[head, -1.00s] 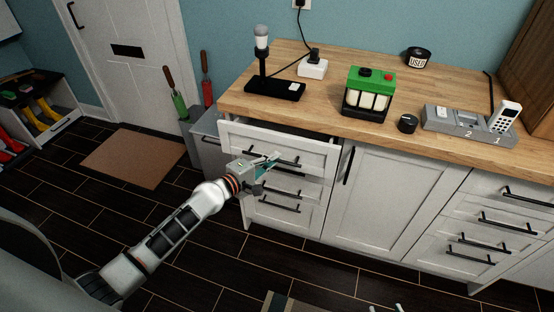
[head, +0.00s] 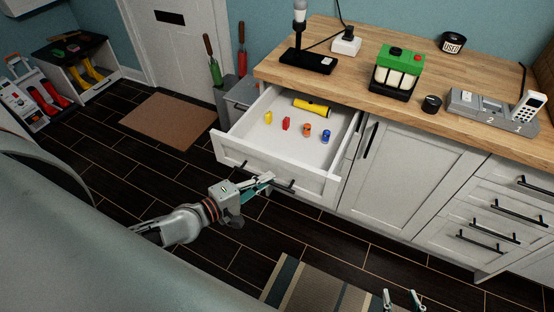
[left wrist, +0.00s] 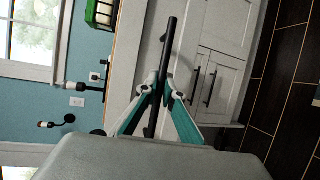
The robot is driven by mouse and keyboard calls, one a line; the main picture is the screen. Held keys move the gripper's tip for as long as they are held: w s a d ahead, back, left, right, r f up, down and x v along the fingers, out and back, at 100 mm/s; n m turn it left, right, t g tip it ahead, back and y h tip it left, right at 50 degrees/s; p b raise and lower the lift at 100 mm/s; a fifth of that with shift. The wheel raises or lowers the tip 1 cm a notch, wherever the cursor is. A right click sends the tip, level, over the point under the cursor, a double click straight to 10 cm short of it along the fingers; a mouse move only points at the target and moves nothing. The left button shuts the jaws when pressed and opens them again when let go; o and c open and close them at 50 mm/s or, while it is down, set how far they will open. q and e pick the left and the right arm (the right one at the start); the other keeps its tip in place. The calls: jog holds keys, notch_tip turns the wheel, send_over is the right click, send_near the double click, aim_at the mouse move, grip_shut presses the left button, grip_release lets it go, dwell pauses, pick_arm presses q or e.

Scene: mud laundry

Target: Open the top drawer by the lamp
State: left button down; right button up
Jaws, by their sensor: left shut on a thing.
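The white top drawer (head: 232,148) under the lamp (head: 299,40) stands pulled far out of the cabinet, with its inside in view. Its black bar handle (head: 284,188) is on the front panel. My left gripper (head: 266,180) is shut on this handle. In the left wrist view its fingers (left wrist: 165,92) close around the dark bar (left wrist: 168,50). A yellow flashlight (head: 311,108) lies at the back of the drawer, with several small coloured items in front of it. My right gripper (head: 403,302) shows only as two separated fingertips at the bottom edge, open and empty.
The wooden counter (head: 350,77) holds a green-topped device (head: 398,70), a black knob-like object (head: 431,103) and a grey dock with a handset (head: 528,106). A striped rug (head: 310,288) lies on the dark floor. A brown mat (head: 157,120) lies by the door.

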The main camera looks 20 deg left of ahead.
pick_arm(q)
jog(key=s+p, duration=0.1)
jog(key=s, duration=1)
jog(key=shift+a, duration=0.2)
jog(key=c, duration=2.2)
grip_release()
jog(key=shift+w, duration=0.1)
jog(key=shift+o, duration=0.2)
jog(key=v, duration=1.2)
